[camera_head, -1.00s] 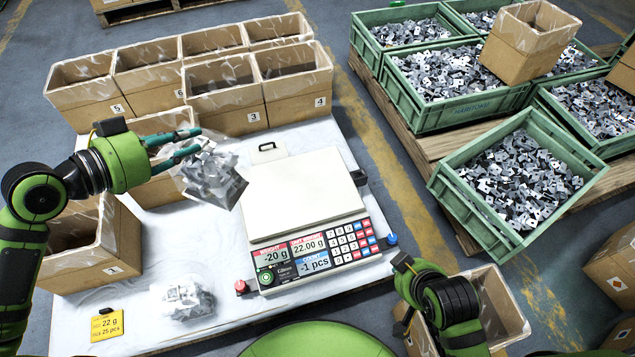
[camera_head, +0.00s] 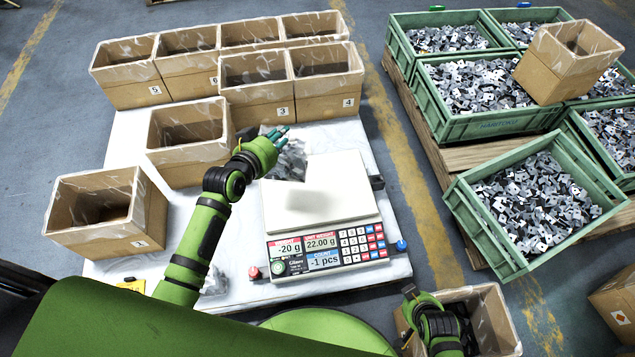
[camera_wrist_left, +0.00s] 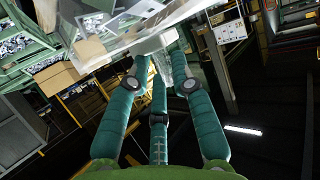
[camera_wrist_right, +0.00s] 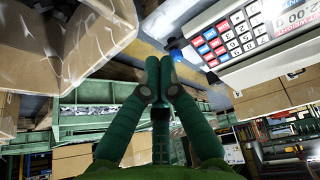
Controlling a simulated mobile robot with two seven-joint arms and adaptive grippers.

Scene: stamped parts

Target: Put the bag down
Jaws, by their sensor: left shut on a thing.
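My left gripper (camera_head: 277,138) is shut on a clear plastic bag of grey stamped parts (camera_head: 288,163). The bag hangs over the back left part of the white counting scale (camera_head: 335,207), with a shadow on the pan; the display reads -20 g and -1 pcs. In the left wrist view the bag (camera_wrist_left: 130,25) is pinched at the fingertips. A second bag (camera_head: 214,282) lies on the table, partly hidden behind my left arm. My right gripper (camera_wrist_right: 155,70) has its fingertips together and empty; in the head view it is low at the right, above an open carton.
Open cartons stand at the table's back and left, including carton 3 (camera_head: 258,95) and carton 1 (camera_head: 95,240). Green crates of parts (camera_head: 480,230) sit on a pallet at right. The carton under my right arm (camera_head: 495,320) is at the front. A yellow card (camera_head: 132,285) is partly hidden.

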